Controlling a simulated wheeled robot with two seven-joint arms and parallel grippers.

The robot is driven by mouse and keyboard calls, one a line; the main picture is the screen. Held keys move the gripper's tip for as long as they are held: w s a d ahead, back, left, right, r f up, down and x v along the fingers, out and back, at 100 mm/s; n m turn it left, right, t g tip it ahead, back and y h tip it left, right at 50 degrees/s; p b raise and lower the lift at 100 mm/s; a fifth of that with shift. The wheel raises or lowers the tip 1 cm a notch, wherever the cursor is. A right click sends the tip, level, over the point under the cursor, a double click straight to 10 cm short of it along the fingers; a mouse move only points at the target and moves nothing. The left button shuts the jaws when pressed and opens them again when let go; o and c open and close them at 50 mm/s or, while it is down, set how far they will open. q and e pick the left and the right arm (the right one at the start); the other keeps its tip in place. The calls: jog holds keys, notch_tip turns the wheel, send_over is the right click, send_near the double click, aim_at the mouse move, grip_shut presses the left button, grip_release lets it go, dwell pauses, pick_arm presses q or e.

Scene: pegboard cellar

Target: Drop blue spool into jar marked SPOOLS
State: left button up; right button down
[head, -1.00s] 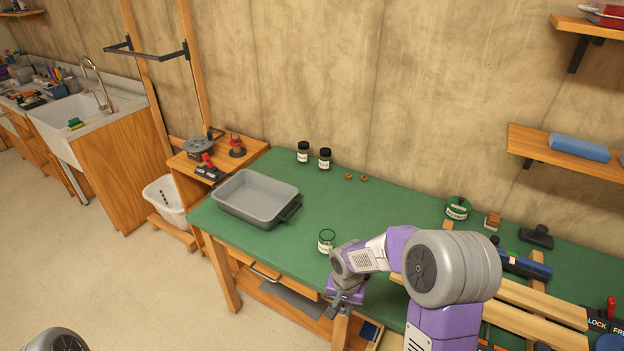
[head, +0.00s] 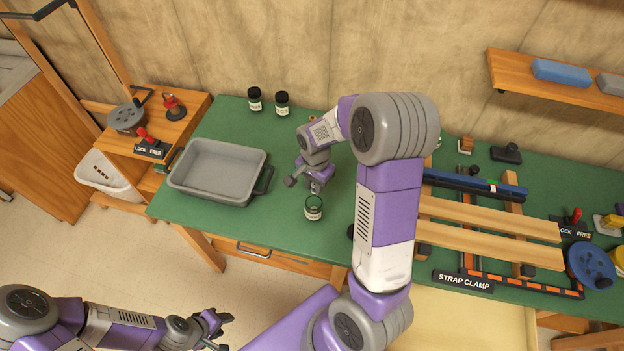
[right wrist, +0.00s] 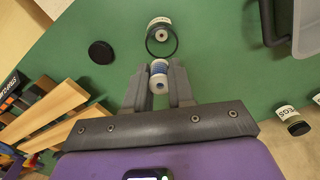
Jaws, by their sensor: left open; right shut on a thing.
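The blue spool (right wrist: 159,76), with pale ends and a blue winding, is gripped between the fingers of my right gripper (right wrist: 160,88). In the head view my right gripper (head: 316,188) is just behind the open glass jar (head: 313,208), above the green bench; the spool cannot be made out there. The jar also shows in the right wrist view (right wrist: 161,40), just beyond the fingertips, with its mouth open and something pale seen through it. Its label is too small to read. My left gripper (head: 222,328) is open and empty, low in front of the bench.
A grey tray (head: 189,190) stands left of the jar. Two dark-lidded jars (head: 255,99) (head: 282,104) stand at the back. A black round lid (right wrist: 101,52) lies near the open jar. A strap clamp with wooden boards (head: 490,218) fills the right side.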

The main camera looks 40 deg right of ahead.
jog(key=shift+w+f+b, duration=0.15)
jog(key=shift+f+b, duration=1.7)
jog(key=shift+f, duration=0.8)
jog(key=c, duration=0.9)
grip_release()
jog(key=shift+r, duration=0.1)
jog(key=shift+r+p, duration=2.9)
jog(key=shift+r, duration=0.6)
